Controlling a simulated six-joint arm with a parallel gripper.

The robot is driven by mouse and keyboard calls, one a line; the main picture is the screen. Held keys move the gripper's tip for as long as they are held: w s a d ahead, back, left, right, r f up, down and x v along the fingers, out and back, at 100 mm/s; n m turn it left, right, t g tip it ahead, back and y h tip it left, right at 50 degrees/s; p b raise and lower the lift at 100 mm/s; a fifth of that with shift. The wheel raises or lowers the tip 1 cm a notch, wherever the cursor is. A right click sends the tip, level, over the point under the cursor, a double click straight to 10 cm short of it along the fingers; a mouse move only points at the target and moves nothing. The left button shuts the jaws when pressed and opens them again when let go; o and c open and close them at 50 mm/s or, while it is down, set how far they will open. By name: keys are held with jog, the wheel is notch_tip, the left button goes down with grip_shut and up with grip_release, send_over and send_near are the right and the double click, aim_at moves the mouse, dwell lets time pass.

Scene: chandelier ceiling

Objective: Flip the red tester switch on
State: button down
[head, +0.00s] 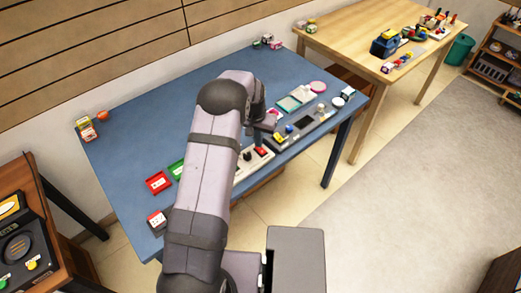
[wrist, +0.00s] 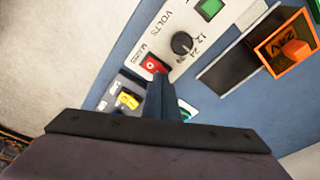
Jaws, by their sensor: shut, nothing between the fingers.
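The tester is a pale panel (wrist: 206,37) on the blue table, marked VOLTS, with a black knob (wrist: 182,44) and a green square part. Its red switch (wrist: 153,65) is at the panel's near end in the wrist view, partly hidden behind my gripper's fingers. My gripper (wrist: 158,82) is shut and empty, with its tips right beside the red switch; I cannot tell whether they touch it. In the head view the red switch (head: 261,151) shows small on the panel, and my gripper is up at the arm's end over the table. The switch's position is unclear.
The blue table (head: 140,128) also holds a red tray (head: 158,182) and a dark tray (head: 300,128) with small parts.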

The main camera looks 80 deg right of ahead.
jog(key=shift+f, duration=0.35)
dwell(0.3)
notch_tip(320, 180, up, 7)
jog(key=p, duration=0.4)
dwell(0.5)
dwell(0.5)
